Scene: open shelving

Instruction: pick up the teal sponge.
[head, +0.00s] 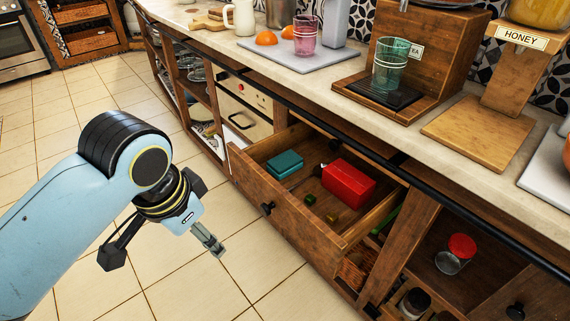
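The teal sponge (285,164) is a small teal block lying in the left part of an open wooden drawer (285,222). Nothing covers it from above, and it is apart from the red box. My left gripper (162,244) hangs over the floor to the left of the drawer, outside it and well short of the sponge. My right gripper is not in view.
A red box (348,184) and small dark and green items lie in the drawer. The drawer front with its black knob (267,208) stands between my gripper and the sponge. The countertop (300,75) overhangs behind. Tiled floor is free at left.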

